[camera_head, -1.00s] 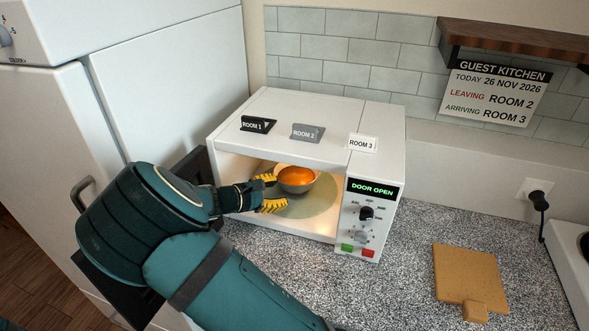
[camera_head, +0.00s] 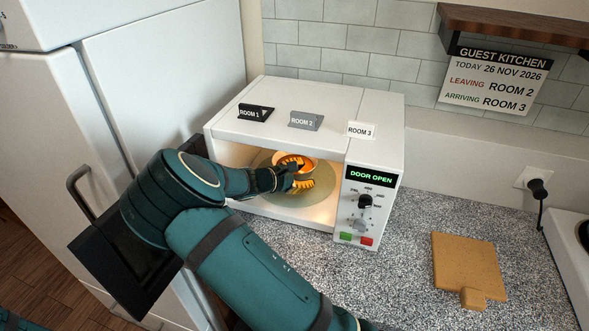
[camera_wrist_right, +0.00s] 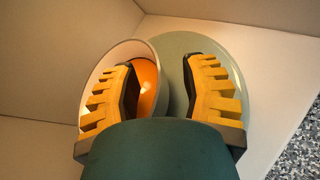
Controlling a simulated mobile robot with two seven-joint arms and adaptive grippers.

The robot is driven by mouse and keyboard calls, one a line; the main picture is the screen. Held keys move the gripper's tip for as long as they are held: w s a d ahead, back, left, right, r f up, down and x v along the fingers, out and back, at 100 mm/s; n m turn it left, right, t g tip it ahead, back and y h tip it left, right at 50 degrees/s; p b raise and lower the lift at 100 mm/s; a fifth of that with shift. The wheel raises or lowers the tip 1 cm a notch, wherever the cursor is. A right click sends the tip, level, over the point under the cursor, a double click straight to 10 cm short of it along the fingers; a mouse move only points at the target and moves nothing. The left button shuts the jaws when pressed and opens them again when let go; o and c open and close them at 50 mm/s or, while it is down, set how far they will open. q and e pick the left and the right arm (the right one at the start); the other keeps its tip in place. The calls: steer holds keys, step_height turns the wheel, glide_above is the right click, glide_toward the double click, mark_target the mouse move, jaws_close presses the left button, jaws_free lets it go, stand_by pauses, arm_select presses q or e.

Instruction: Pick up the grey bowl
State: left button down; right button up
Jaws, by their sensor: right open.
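The grey bowl (camera_head: 310,171), with orange contents, stands on the round turntable (camera_head: 262,163) inside the open microwave (camera_head: 215,141). My right gripper (camera_head: 298,173) is inside the microwave at the bowl and partly hides it. In the right wrist view, the open right gripper (camera_wrist_right: 160,62) has its left finger over the inside of the bowl (camera_wrist_right: 88,83). Its right finger is outside, over the pale green turntable (camera_wrist_right: 232,85). The bowl's wall lies between the two fingers, with a gap to the right finger. My left gripper is out of view.
The microwave's dark door (camera_head: 125,268) stands open at the left, by the white fridge (camera_head: 150,85). Room 1 (camera_head: 256,113), Room 2 (camera_head: 305,121) and Room 3 (camera_head: 361,130) tags are on top. A cutting board (camera_head: 466,262) lies on the otherwise clear speckled counter (camera_head: 400,290).

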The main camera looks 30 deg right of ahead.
steer(key=shift+x, duration=0.8)
jaws_close()
steer(key=shift+a, duration=0.1)
steer(key=shift+r, duration=0.15)
steer(key=shift+r, duration=1.8)
steer(key=s+a, duration=1.1)
steer(key=a, duration=0.2)
steer(key=shift+s+a+p, duration=0.25)
steer(key=shift+s+p, duration=0.05)
steer(key=shift+p, duration=0.15)
steer(key=shift+f, duration=0.15)
